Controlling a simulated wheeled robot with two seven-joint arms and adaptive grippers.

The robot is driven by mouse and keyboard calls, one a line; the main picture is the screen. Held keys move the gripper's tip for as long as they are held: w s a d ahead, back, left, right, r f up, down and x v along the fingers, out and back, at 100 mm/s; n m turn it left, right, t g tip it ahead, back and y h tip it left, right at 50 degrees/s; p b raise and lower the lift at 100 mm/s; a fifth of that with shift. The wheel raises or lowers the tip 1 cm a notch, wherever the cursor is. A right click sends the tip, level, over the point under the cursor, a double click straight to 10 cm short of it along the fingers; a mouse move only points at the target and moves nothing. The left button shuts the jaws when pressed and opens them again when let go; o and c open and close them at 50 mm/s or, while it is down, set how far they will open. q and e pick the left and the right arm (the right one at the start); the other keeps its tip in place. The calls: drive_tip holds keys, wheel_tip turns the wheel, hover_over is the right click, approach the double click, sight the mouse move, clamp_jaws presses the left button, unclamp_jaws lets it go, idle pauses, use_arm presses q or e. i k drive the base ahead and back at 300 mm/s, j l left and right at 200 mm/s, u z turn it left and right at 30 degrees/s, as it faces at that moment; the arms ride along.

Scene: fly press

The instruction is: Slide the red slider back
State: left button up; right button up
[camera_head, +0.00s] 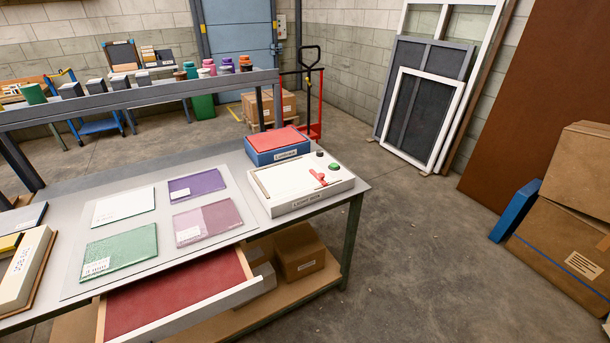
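The red slider (318,177) is a small red handle on top of a low white box (285,180). The box sits at the right end of the grey worktable (354,184). The slider lies toward the box's right part, a little in front of a small green piece (334,166). A dark round knob (320,153) is near the box's back right corner. The box's front carries a label too small to read for certain. Neither of my grippers is in view, and nothing touches the slider.
A blue box with a red top (278,139) stands behind the white box. Flat coloured sheets (120,249) lie on a pale board to the left. An open drawer with a red lining (170,295) juts from the table's front.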

sight(320, 177)
drive_tip(key=l+u, duration=0.35)
drive_tip(key=l, duration=0.2)
drive_tip(key=l+u, duration=0.35)
drive_tip(key=l, duration=0.15)
drive_tip(key=k+l+u, duration=0.2)
drive_tip(key=l+u, duration=0.15)
drive_tip(key=l, duration=0.15)
